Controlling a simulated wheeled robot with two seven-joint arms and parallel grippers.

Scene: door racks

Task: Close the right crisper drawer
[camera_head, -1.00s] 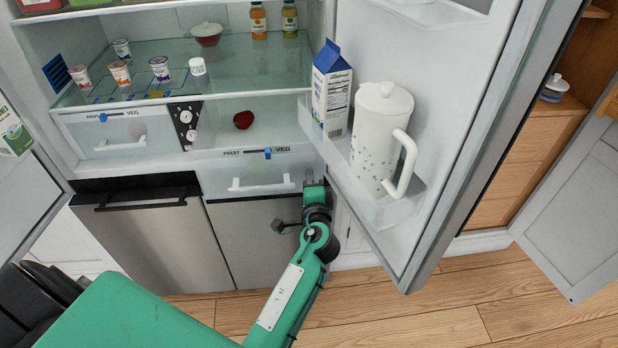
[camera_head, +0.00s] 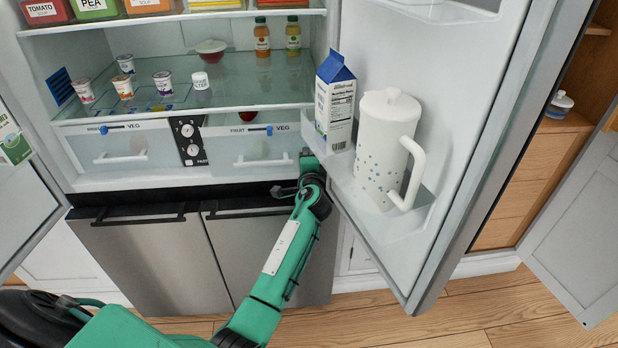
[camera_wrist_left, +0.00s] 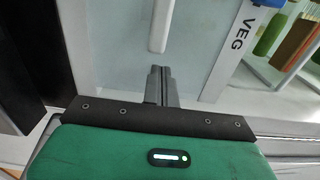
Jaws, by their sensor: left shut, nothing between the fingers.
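The right crisper drawer (camera_head: 252,150) has a clear front with a white handle (camera_head: 262,162) and a FRUIT/VEG label with a blue slider. Its front looks about in line with the left crisper drawer (camera_head: 115,148) under the glass shelf. Something red shows at its top edge. My left gripper (camera_head: 306,156) is at the right end of the drawer front, and its tips are partly hidden in the head view. In the left wrist view the fingers (camera_wrist_left: 160,74) are shut and empty, pointing at the drawer front near the handle (camera_wrist_left: 158,28). Contact cannot be told. My right gripper is out of view.
The open fridge door (camera_head: 440,150) stands close on the right of my left arm, with a milk carton (camera_head: 335,105) and a white pitcher (camera_head: 385,145) on its shelf. Cups stand on the glass shelf (camera_head: 225,85). Steel lower fronts (camera_head: 150,260) lie below the drawers.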

